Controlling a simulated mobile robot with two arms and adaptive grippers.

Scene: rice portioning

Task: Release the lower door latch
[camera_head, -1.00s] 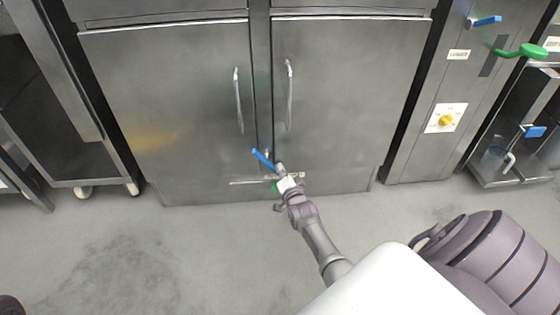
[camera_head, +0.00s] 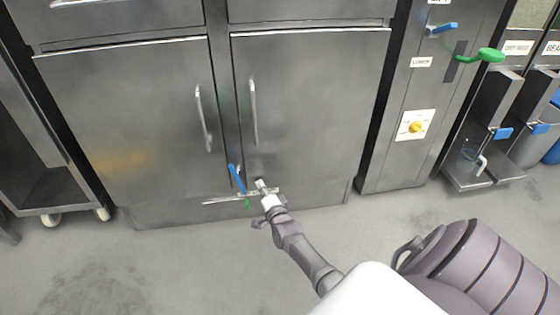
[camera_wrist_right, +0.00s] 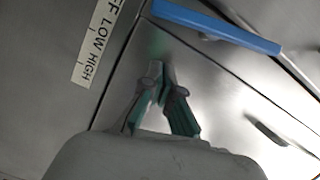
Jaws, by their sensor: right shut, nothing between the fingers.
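The lower double doors (camera_head: 300,70) are shut, with a vertical handle on each. A blue lever (camera_head: 237,179) sits low at the seam between them, nearly upright and leaning a little left at its top. A thin metal bar (camera_head: 222,201) and a small green part (camera_head: 247,203) are at its base. My right gripper (camera_head: 262,184) is shut and empty just right of the lever's base. In the right wrist view, the closed fingertips (camera_wrist_right: 160,72) point toward the door face, with the blue lever (camera_wrist_right: 225,28) beyond them and apart in the picture. My left gripper is not in view.
A label reading OFF LOW HIGH (camera_wrist_right: 97,42) shows in the wrist view. To the right stands a panel with a yellow knob (camera_head: 416,127), a blue lever (camera_head: 444,28) and a green handle (camera_head: 490,55). A wheeled cart (camera_head: 50,200) stands left. Floor in front is clear.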

